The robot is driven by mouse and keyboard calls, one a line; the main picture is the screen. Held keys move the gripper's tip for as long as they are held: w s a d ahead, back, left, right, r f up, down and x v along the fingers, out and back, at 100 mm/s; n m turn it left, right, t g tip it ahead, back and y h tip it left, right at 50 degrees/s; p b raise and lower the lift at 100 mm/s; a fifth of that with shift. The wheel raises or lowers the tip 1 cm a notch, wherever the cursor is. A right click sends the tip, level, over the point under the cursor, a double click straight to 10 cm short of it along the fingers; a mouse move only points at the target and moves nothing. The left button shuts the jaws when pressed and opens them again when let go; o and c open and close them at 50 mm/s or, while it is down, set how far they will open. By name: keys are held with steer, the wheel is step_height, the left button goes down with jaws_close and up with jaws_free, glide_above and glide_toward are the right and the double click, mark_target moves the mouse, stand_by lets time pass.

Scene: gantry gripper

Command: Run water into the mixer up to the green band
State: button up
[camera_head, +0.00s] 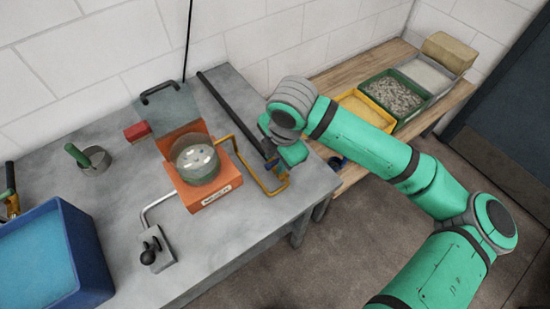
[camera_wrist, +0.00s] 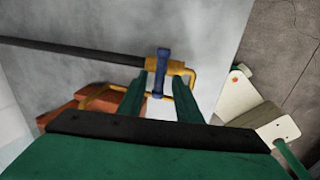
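The mixer is an orange housing (camera_head: 218,196) with a clear round bowl (camera_head: 197,162) on top, standing on the grey table. Pale spots show inside the bowl; its water level and a green band cannot be made out. A dark pipe (camera_head: 232,110) ends in a yellow pipe (camera_head: 240,150) beside the mixer. The wrist view shows a blue valve handle (camera_wrist: 162,72) across the yellow fitting (camera_wrist: 177,67). My gripper (camera_wrist: 160,95) is open, its green fingers apart on either side of the handle's lower end. In the head view my gripper (camera_head: 280,163) is over the table's right end.
A grey box with a black knob (camera_head: 150,252) stands in front of the mixer. A blue tub (camera_head: 85,250) and a green-handled pot (camera_head: 95,160) are left; a red block (camera_head: 137,131) is behind. Yellow (camera_head: 372,112) and green (camera_head: 408,118) trays sit on the wooden bench.

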step_height(320, 180, up, 11)
steer(key=s+d, duration=0.1)
steer(key=s, duration=0.1)
steer(key=shift+f, duration=0.15)
stand_by(0.3)
steer(key=shift+d, duration=0.1)
stand_by(0.3)
